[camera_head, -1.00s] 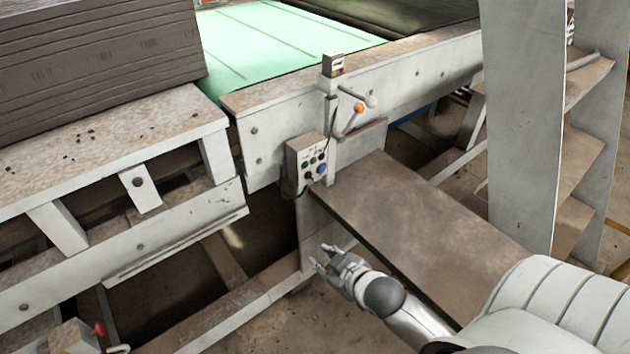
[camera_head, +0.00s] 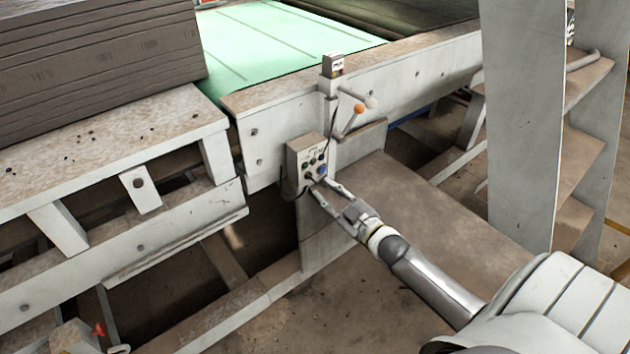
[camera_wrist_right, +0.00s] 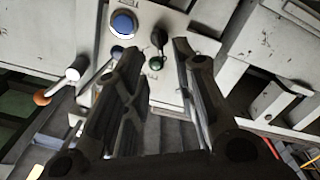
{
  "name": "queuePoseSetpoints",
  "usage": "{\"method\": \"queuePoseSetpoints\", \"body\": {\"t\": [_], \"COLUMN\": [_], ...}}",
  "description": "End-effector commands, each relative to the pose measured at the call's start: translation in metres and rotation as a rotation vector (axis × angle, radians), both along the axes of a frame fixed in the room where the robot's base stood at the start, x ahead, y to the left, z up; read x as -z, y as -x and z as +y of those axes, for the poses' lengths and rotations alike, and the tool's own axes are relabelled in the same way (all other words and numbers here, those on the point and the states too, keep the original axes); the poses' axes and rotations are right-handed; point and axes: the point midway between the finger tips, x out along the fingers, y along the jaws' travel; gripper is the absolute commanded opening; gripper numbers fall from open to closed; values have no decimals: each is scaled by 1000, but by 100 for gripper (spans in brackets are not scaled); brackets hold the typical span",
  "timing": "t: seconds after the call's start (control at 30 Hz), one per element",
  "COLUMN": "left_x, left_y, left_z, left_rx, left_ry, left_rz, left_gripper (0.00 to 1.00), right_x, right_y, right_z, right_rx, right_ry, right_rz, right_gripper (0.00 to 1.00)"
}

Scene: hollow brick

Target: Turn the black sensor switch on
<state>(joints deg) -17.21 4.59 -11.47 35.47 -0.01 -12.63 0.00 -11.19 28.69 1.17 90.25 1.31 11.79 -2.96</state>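The control box (camera_head: 308,163) is a small grey panel with several buttons and a switch, fixed to the side of the machine frame. My right gripper (camera_head: 318,187) is open in front of the lower part of the box. In the wrist view its two fingers (camera_wrist_right: 158,60) stand apart, with the black switch showing in the gap beyond the tips. I cannot tell whether they touch it. My left gripper is not in view.
A lever with an orange knob (camera_head: 359,108) and a pale knob (camera_head: 371,102) sticks out above and right of the box. A brown step (camera_head: 430,215) lies below. A white ladder-like frame (camera_head: 522,120) stands at the right. Stacked boards (camera_head: 95,60) sit at the upper left.

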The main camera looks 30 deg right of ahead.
Motion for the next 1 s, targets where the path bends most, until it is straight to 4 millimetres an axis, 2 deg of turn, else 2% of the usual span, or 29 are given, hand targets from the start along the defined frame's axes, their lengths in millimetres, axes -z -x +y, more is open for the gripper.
{"method": "queuePoseSetpoints", "body": {"t": [0.1,0.33,0.5,0.8,1.0], "left_x": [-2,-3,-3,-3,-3], "left_y": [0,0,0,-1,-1], "left_z": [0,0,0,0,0], "left_rx": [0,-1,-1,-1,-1], "left_ry": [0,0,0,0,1], "left_rz": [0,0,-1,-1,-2], "left_gripper": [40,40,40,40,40], "right_x": [-2,0,0,0,0], "right_y": [-22,-50,-59,-60,-60], "right_z": [2,4,5,5,5], "right_rx": [1,0,0,0,0], "right_ry": [0,-1,-1,0,0], "right_rz": [-3,0,0,1,1], "right_gripper": [27,27,27,27,2]}}
